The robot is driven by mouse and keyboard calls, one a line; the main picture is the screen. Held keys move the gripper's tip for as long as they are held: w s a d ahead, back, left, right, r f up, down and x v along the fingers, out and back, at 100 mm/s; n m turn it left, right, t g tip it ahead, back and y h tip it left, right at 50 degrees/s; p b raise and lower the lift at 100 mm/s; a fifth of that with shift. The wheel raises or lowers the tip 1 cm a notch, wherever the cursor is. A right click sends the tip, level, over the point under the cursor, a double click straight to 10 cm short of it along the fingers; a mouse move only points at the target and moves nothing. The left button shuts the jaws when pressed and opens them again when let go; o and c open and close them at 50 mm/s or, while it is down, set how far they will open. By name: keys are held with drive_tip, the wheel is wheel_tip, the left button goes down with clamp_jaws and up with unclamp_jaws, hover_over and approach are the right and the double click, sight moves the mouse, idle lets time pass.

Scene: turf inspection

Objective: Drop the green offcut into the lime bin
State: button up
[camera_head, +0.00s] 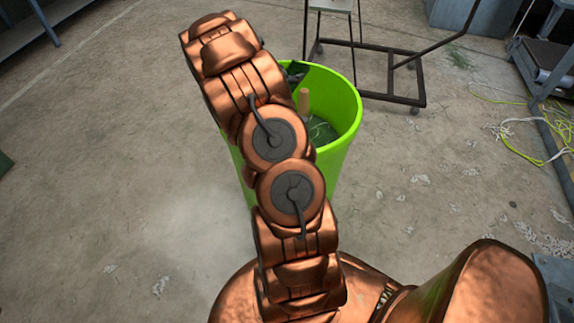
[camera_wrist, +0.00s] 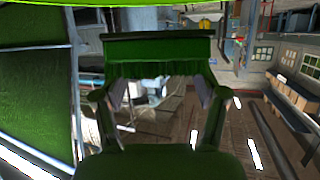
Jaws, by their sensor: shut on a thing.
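The lime bin (camera_head: 343,110) stands on the concrete floor, partly hidden behind my copper arm. Its open mouth shows a wooden stick and dull green material inside. In the wrist view my gripper (camera_wrist: 158,88) has a finger on each side and is shut on the green offcut (camera_wrist: 158,48). The offcut is a flat green piece with a ragged lower edge, spanning between the fingertips. In the head view the arm reaches over the bin's left side. A small dark piece shows at the bin's back rim; I cannot tell whether it is the gripper or the offcut.
A wheeled metal frame (camera_head: 392,90) stands just behind and right of the bin. At the right edge are a grey rack (camera_head: 548,85) and loose yellow-green cord (camera_head: 520,150). The floor (camera_head: 110,180) at left is mostly clear, with small scraps.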

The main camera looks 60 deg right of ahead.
drive_tip(key=shift+f+b, duration=1.25)
drive_tip(key=shift+f, duration=0.55)
drive_tip(key=o, duration=0.9)
drive_tip(key=shift+a, duration=0.1)
drive_tip(key=v, duration=1.2)
